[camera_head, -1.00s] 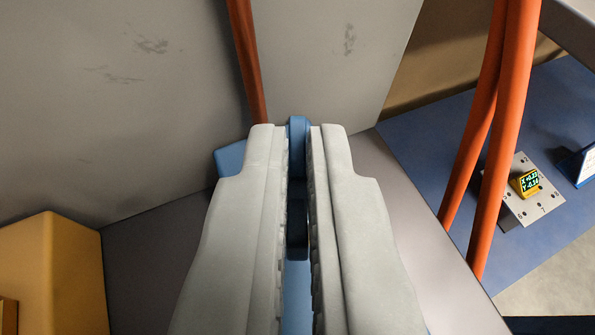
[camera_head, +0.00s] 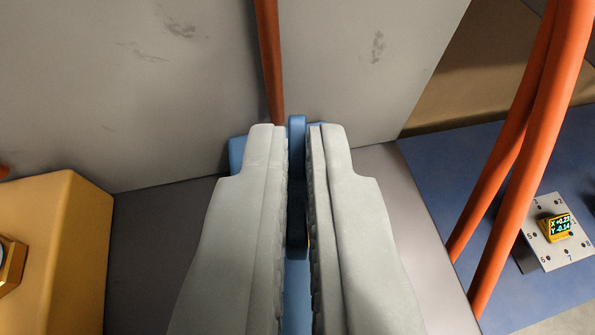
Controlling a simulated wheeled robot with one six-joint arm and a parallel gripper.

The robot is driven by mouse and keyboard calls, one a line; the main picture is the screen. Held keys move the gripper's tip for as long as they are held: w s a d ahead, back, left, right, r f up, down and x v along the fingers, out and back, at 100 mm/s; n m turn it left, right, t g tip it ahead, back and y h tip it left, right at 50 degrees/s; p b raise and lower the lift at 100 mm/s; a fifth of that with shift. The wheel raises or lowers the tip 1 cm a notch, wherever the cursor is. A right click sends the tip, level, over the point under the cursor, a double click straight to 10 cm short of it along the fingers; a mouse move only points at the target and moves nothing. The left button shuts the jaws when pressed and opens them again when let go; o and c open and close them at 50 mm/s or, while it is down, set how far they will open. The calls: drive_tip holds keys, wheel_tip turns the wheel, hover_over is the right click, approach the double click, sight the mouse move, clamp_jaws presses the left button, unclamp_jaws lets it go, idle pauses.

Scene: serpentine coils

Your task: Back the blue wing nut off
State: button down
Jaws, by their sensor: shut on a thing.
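The blue wing nut (camera_head: 297,135) is between the two grey fingers of my gripper (camera_head: 298,140), in the middle of the view. Its upright blue wing stands between the fingertips, and the fingers are shut on it. A blue piece (camera_head: 237,152) shows behind the left fingertip and a sliver shows behind the right one. Whether these belong to the nut or to a mount behind it, I cannot tell. A dark part and more blue show lower in the gap between the fingers. The fingers hide most of the nut and whatever it sits on.
A red-orange hose (camera_head: 269,60) rises behind the fingertips against the grey wall (camera_head: 140,90). Thicker orange hoses (camera_head: 520,160) cross at right. A yellow block (camera_head: 60,240) with a brass hex fitting (camera_head: 10,265) stands at left. A numbered plate (camera_head: 540,255) carries a small display (camera_head: 557,227) at right.

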drive_tip(key=shift+s+f, duration=0.1)
drive_tip(key=shift+f, duration=0.25)
drive_tip(key=c, duration=1.6)
unclamp_jaws()
drive_tip(key=shift+r, duration=0.15)
drive_tip(key=v, duration=0.7)
drive_tip(key=shift+s, duration=0.2)
drive_tip(key=shift+r, duration=0.15)
